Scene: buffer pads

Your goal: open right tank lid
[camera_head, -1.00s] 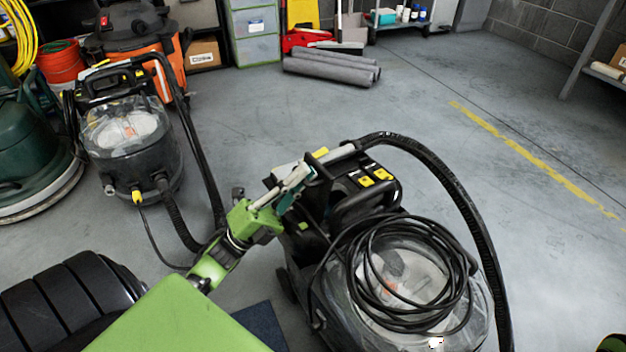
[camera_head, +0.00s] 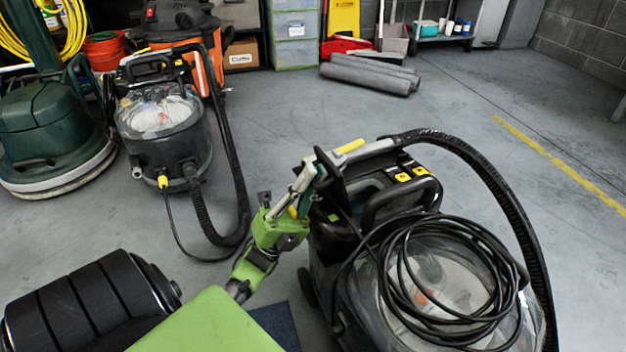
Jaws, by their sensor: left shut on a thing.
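The nearer black cleaning machine (camera_head: 345,222) stands at the lower right of the head view. Its clear domed tank lid (camera_head: 462,290) is on its front part, largely covered by a coiled black cable (camera_head: 395,275). The lid looks closed, as far as the cable lets me see. My left gripper (camera_head: 312,178), on a green wrist, is shut on the black upright handle (camera_head: 328,177) at the machine's back left. The fingertips are partly hidden against the dark handle. The gripper is apart from the lid. My right gripper is not in view.
A thick black hose (camera_head: 487,178) arches over the machine's right side. A second cleaner (camera_head: 165,140) with a clear lid and hose stands at the left, beside a green floor machine (camera_head: 45,125). Rolled grey mats (camera_head: 368,75) lie behind. The floor at the right is clear.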

